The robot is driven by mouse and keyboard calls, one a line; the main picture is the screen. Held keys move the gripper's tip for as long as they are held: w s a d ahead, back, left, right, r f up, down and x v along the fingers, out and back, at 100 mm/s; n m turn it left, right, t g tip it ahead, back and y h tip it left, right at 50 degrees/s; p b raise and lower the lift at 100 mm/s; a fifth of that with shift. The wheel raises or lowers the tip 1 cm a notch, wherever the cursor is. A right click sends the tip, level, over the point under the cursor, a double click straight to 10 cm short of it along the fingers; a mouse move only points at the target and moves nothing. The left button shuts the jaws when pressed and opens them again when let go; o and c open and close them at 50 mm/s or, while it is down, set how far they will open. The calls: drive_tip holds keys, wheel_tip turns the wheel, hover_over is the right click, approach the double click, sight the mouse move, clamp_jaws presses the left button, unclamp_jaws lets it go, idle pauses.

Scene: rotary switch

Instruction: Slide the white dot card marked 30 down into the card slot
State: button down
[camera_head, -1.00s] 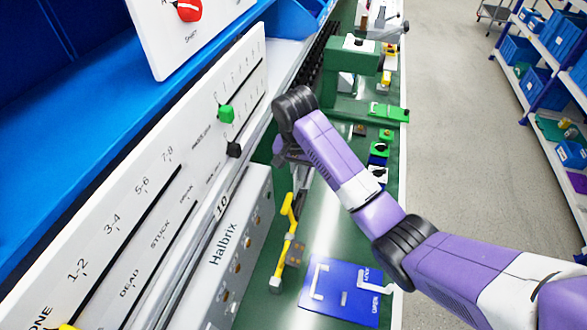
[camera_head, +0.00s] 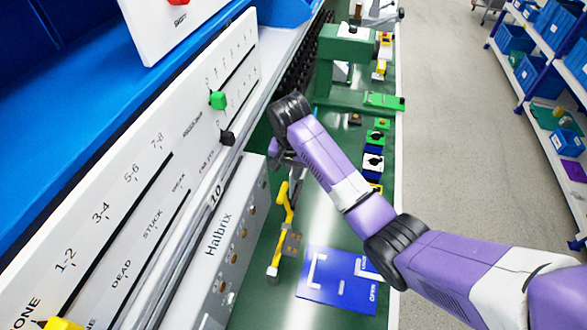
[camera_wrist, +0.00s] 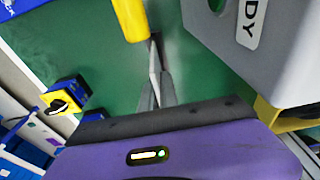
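I cannot make out a white dot card marked 30 in either view. I cannot tell whether a card slot is there. In the wrist view my gripper's fingers (camera_wrist: 157,80) point up the picture over the green surface, close together. A thin pale edge shows at their tips, and I cannot tell whether it is a held card. In the head view my gripper is mostly hidden behind my purple wrist.
A blue plate (camera_head: 340,283) lies on the green bench, with switch blocks (camera_head: 373,165) and a green press-like fixture (camera_head: 345,45) behind. The white slider panel (camera_head: 130,180) borders the left.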

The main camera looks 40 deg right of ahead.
sight(294, 183)
drive_tip(key=shift+f, duration=0.65)
drive_tip(key=shift+p, duration=1)
idle(1.3)
drive_tip(key=shift+f+b, duration=0.8)
drive_tip(key=shift+f, duration=0.95)
drive_tip(key=c, duration=1.6)
unclamp_jaws()
drive_tip(key=shift+o, duration=0.2)
drive_tip(key=r, duration=0.5)
drive_tip(key=a+r, duration=0.1)
drive_tip(key=r, duration=0.1)
drive_tip(key=shift+s+r+b, duration=0.3)
drive_tip(key=shift+b, duration=0.1)
